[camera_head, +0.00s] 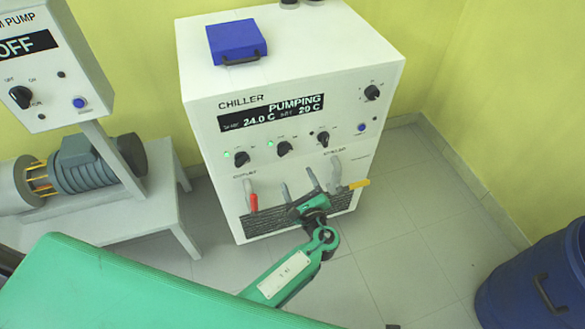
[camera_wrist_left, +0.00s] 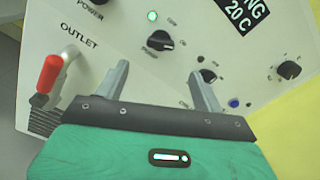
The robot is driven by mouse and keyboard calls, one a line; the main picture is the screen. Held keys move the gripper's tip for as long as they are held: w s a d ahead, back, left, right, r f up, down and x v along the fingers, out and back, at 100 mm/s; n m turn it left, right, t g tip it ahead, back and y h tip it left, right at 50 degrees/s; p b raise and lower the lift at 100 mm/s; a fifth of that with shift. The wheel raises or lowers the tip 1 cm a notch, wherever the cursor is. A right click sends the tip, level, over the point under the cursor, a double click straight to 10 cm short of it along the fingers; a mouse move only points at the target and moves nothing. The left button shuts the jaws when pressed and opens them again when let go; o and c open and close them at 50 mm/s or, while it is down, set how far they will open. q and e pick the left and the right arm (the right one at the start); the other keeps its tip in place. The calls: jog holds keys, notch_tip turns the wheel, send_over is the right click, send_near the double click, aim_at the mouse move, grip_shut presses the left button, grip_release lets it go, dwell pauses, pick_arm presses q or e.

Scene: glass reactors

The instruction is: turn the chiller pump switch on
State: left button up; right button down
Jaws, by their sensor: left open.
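The white chiller (camera_head: 190,75) stands against the wall. Its display (camera_head: 270,112) reads PUMPING, 24.0 C and 20 C. A row of black knobs lies below: the left knob (camera_head: 241,159), marked POWER in the left wrist view (camera_wrist_left: 93,3), the middle knob (camera_head: 284,148) and the right knob (camera_head: 322,138). Green lamps glow by the left and middle knobs; none glows by the right one. My right gripper is out of view.
A red outlet handle (camera_head: 252,200) is left of my left gripper; a grey handle (camera_head: 335,174) with a yellow lever (camera_head: 358,184) is at its right. A blue box (camera_head: 236,40) lies on the chiller. A pump unit (camera_head: 90,165) stands left, a blue drum (camera_head: 535,285) right.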

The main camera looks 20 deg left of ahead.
pick_arm(q)
jog(key=shift+v, duration=1.35)
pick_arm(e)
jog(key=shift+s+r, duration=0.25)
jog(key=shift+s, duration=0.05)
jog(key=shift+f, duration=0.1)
